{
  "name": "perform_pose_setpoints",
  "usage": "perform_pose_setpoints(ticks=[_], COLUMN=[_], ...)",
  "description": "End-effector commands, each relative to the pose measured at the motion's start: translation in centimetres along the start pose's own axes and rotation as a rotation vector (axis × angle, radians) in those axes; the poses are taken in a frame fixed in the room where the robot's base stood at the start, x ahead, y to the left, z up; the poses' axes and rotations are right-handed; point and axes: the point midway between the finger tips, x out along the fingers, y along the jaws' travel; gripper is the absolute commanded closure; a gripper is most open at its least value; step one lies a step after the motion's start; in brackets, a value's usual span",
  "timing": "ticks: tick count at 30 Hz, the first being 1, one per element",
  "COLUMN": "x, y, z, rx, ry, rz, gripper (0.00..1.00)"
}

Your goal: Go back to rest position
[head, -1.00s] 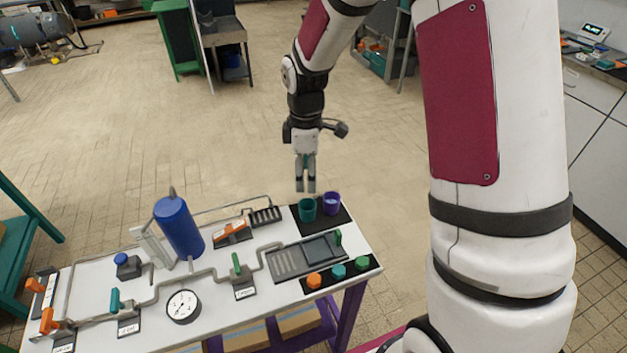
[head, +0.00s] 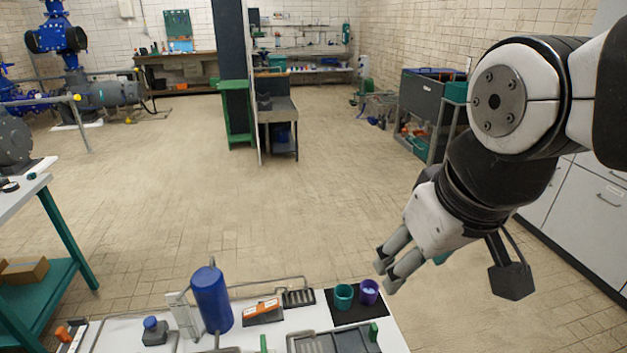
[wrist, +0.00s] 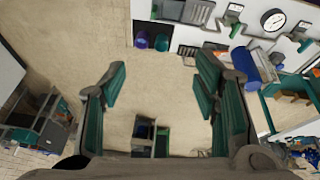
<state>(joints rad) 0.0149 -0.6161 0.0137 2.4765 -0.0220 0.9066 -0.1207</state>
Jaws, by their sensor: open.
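My gripper (head: 387,277) is open and empty. In the head view it hangs in the air above and to the right of the worktable's far right corner, tilted with its fingers toward the lower left. In the wrist view its two green-padded fingers (wrist: 160,95) are spread wide with bare floor between them. The teal cup (head: 343,297) and the purple cup (head: 369,292) stand side by side on a black mat, apart from my gripper. They also show near the top of the wrist view.
The white worktable (head: 270,335) carries a blue cylinder (head: 212,300), grey pipes and an orange-handled part (head: 262,308). White cabinets (head: 590,205) stand at the right. A green-legged bench (head: 50,260) is at the left. The middle floor is clear.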

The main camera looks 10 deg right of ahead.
Motion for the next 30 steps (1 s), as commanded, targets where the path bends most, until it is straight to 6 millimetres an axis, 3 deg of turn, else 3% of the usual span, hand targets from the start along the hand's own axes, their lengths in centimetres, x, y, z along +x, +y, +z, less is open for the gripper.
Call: perform_pose_setpoints(ticks=[3, 8, 30], x=[-0.9, -1.2, -1.2], y=[-0.3, -0.4, -0.4], z=[1.8, 2.7, 2.7], rx=[0.081, 0.128, 0.129], ry=[0.032, 0.047, 0.047], rz=[-0.007, -0.012, -0.012], gripper=[0.44, 0.44, 0.44])
